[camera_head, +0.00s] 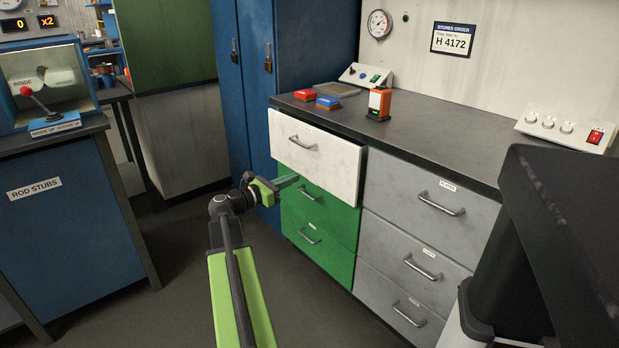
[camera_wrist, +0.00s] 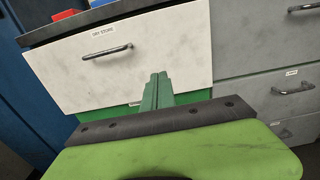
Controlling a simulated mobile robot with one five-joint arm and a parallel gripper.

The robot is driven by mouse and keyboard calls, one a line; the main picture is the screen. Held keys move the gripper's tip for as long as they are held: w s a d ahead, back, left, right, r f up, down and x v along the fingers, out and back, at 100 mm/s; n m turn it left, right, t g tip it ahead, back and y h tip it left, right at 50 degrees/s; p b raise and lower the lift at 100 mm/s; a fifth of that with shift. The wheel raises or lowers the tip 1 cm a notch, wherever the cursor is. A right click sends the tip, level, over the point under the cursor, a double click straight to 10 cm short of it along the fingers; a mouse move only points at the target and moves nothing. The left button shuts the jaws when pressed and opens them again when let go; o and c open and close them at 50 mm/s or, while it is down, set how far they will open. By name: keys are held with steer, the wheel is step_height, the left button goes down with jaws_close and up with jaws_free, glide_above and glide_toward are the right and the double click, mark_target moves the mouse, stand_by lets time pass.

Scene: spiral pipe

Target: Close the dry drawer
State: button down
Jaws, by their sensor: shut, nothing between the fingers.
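The dry drawer is the white-fronted drawer (camera_head: 314,158) at the top left of the drawer unit. It stands out from the unit, partly open. In the wrist view its white front (camera_wrist: 160,60) carries a label that seems to read "DRY STORE", with a metal handle (camera_wrist: 108,52) below it. My gripper (camera_head: 286,181) is just in front of and below the white front in the head view. In the wrist view the fingers of my gripper (camera_wrist: 158,82) are together, empty, and overlap the lower right part of the front. I cannot tell whether they touch it.
Green drawers (camera_head: 318,212) lie below and grey drawers (camera_head: 425,208) to the right, all with handles. The worktop (camera_head: 440,140) holds red and blue blocks and an orange device (camera_head: 379,103). A blue cabinet (camera_head: 75,210) stands at left; open floor lies between.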

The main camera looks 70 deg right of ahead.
mark_target(328, 164)
steer(key=x, duration=1.3)
steer(key=shift+d, duration=0.1)
